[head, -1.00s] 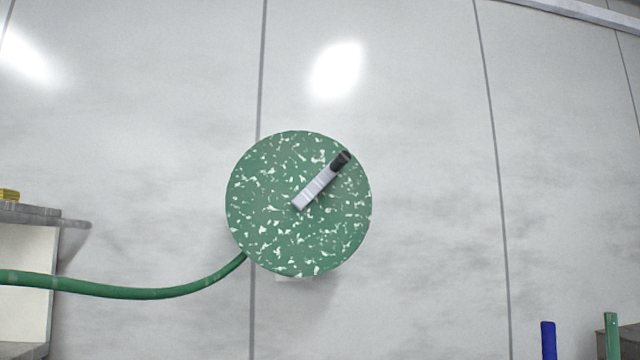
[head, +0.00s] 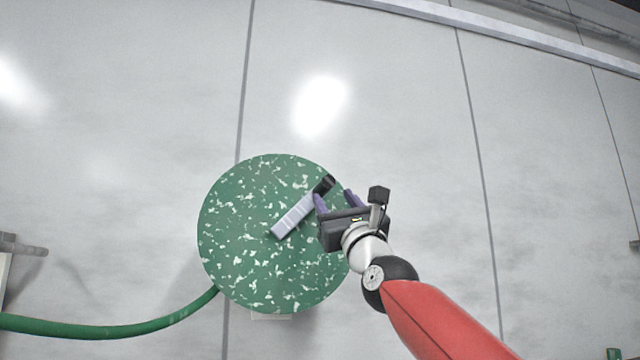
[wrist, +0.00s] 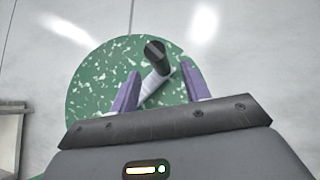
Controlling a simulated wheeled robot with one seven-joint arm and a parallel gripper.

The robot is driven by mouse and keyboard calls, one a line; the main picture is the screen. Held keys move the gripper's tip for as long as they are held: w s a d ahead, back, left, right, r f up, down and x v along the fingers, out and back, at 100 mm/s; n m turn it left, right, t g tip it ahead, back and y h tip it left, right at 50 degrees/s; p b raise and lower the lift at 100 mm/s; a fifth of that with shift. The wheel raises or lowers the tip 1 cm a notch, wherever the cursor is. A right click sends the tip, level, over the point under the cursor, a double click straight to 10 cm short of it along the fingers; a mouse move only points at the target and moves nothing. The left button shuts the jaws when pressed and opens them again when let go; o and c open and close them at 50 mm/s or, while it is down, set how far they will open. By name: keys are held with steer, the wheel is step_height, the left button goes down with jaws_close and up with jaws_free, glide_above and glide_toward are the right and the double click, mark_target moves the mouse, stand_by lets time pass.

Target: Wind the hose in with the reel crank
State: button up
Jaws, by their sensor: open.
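The round green reel (head: 250,260), flecked with white, is on the light wall in the head view; it also fills the middle of the wrist view (wrist: 90,90). Its pale crank arm (head: 294,216) runs from near the reel's centre up and right to a black handle (head: 324,185). The green hose (head: 110,330) leaves the reel's lower left and runs to the left edge. My gripper (head: 334,198), with purple fingers, is open close to the handle. In the wrist view the handle (wrist: 155,52) shows between and beyond the fingertips (wrist: 160,76). Contact cannot be told.
The light wall (head: 400,110) around the reel is clear, with dark panel seams. A shelf edge (head: 20,246) shows at the far left. A small green object (head: 613,354) shows at the bottom right corner.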

mark_target(328, 191)
steer(key=p+x, duration=0.4)
steer(key=x, duration=0.1)
steer(key=shift+s+r, duration=0.1)
steer(key=shift+w+a+r+p, duration=0.3)
steer(key=shift+w+p, duration=0.2)
steer(key=shift+p, duration=0.15)
jaws_close()
